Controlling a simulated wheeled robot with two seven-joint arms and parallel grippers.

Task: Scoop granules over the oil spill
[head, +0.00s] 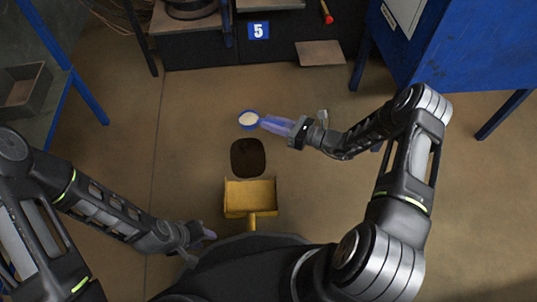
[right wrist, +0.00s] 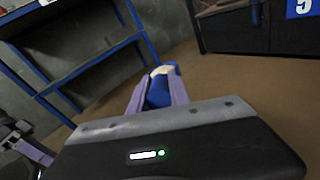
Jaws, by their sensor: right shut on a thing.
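The oil spill (head: 248,158) is a dark, rounded patch on the brown floor, in the middle of the head view. A blue scoop (head: 241,124) with pale granules (head: 249,119) in its bowl is just beyond the far edge of the spill. My right gripper (head: 268,124) is shut on the scoop from the right. The right wrist view shows the blue scoop (right wrist: 157,93) between the purple fingers, with the granules (right wrist: 162,70) at its far end. My left gripper (head: 207,234) is low at the left, away from the spill; its finger gap does not show clearly.
A yellow dustpan (head: 250,198) lies just on the near side of the spill, its handle towards me. A blue cabinet (head: 455,50) stands at the right. A bench with a blue sign "5" (head: 258,30) is at the back. A shelf with a tray (head: 24,92) is at the left.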

